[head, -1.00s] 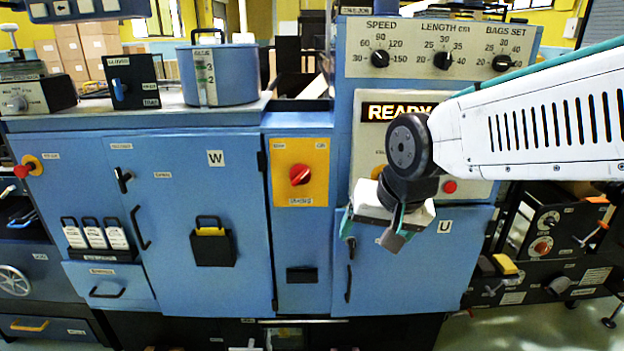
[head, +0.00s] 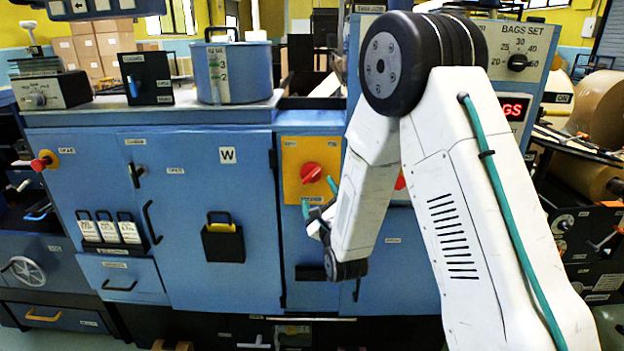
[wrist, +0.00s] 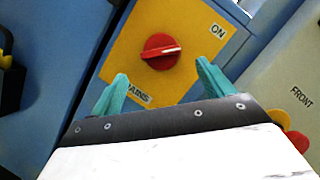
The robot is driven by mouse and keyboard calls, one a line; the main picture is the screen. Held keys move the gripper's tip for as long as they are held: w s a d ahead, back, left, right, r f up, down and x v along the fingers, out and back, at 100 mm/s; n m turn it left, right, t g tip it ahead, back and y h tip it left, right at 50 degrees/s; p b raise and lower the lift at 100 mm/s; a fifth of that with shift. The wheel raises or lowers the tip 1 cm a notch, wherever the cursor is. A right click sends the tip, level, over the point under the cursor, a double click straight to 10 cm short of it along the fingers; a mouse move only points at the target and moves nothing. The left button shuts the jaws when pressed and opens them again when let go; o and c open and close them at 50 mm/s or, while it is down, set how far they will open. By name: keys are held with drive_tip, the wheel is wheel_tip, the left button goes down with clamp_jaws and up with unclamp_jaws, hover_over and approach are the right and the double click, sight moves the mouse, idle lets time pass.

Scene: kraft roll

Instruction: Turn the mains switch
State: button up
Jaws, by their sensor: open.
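The mains switch is a red rotary knob (head: 311,172) on a yellow plate (head: 293,190) on the blue machine front. In the wrist view the red knob (wrist: 160,51) carries a pale pointer line toward the right, and the yellow plate (wrist: 190,75) bears "ON" at the upper right and a partly hidden "MAINS" label below. My gripper (wrist: 158,88) is open and empty; its two teal fingers lie on either side just below the knob in that view, apart from it. In the head view my gripper (head: 318,200) is just below and right of the knob, partly hidden by my arm.
The blue door marked W (head: 190,215) has a black holder (head: 222,240) left of the switch. A red push button (head: 41,163) sits at the far left. A blue pot (head: 233,75) stands on the machine top. In the wrist view, a yellow and red button (wrist: 285,128) is at right.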

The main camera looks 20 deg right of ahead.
sight(312, 179)
drive_tip(key=x, duration=0.7)
drive_tip(key=shift+w+r, duration=0.2)
drive_tip(key=shift+w, duration=0.1)
drive_tip(key=shift+a, duration=0.1)
drive_tip(key=c, duration=1)
